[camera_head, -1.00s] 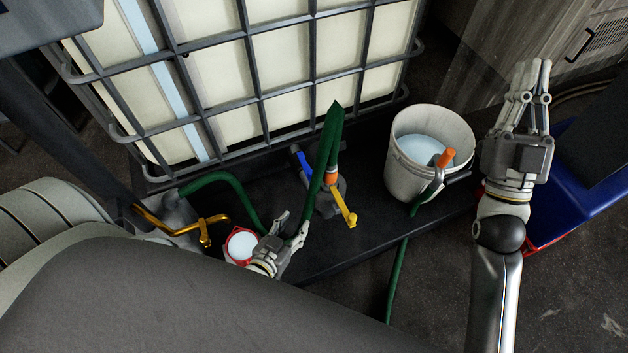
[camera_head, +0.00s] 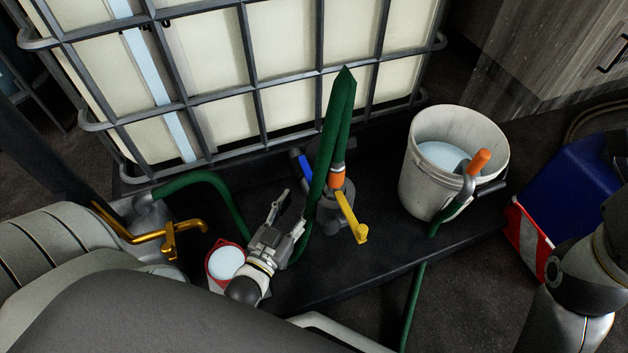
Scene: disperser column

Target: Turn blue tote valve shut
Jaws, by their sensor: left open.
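The blue tote valve handle (camera_head: 302,165) shows low in front of the caged white tote (camera_head: 280,60), just left of the folded green hose. A yellow lever (camera_head: 350,218) and an orange fitting (camera_head: 336,181) sit right of it on the same grey valve body (camera_head: 334,208). My left gripper (camera_head: 291,212) is open and empty, below and left of the blue handle and apart from it. The hose partly hides the valve. My right arm shows at the lower right; its gripper is out of the picture.
A white bucket (camera_head: 415,190) with an orange-handled nozzle (camera_head: 479,161) stands right of the valve on the dark platform (camera_head: 400,250). A red-rimmed white container (camera_head: 226,263) and brass pipe (camera_head: 140,235) are left of my gripper. A blue-and-red container (camera_head: 570,180) is at the right.

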